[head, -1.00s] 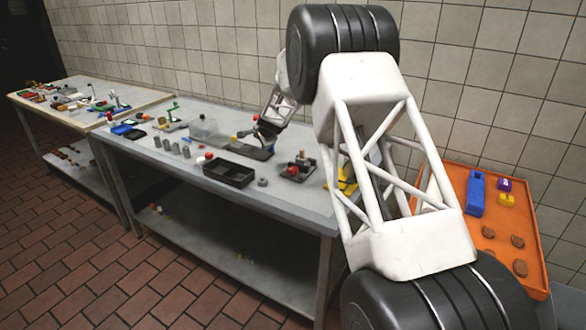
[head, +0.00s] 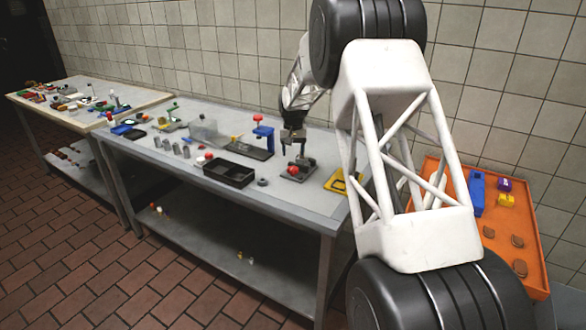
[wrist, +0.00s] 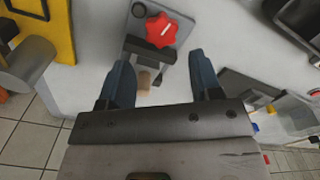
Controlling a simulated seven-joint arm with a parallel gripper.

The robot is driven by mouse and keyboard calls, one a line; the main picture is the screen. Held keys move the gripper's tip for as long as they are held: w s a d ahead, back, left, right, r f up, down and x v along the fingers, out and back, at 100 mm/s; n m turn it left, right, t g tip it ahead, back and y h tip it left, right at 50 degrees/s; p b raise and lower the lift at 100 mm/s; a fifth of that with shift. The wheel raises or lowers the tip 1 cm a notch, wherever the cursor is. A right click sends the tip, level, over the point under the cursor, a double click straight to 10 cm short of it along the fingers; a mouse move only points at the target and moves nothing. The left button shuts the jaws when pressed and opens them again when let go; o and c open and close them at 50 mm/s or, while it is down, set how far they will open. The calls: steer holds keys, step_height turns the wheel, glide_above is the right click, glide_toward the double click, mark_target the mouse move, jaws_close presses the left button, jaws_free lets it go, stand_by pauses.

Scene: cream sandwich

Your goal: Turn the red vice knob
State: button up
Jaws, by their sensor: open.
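The red vice knob (head: 293,170) sits on the front of a small dark vice (head: 303,177) near the table's front right. In the wrist view the knob (wrist: 162,30) is star-shaped with a pale mark, on a grey plate at the top of the picture. My gripper (head: 296,151) hangs just above and behind the vice. In the wrist view its two blue-grey fingers (wrist: 160,62) are apart, with the knob past their tips and roughly centred. A small tan piece (wrist: 145,80) shows between the fingers. Nothing is held.
A black tray (head: 230,184) and a grey ring (head: 262,182) lie left of the vice. A blue press with a red top (head: 263,135) stands behind left. A yellow frame (head: 336,181) lies at the right, also in the wrist view (wrist: 62,25). A tiled wall is behind.

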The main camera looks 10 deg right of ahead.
mark_target(293, 168)
steer(key=shift+f, duration=3.9)
steer(key=c, duration=0.6)
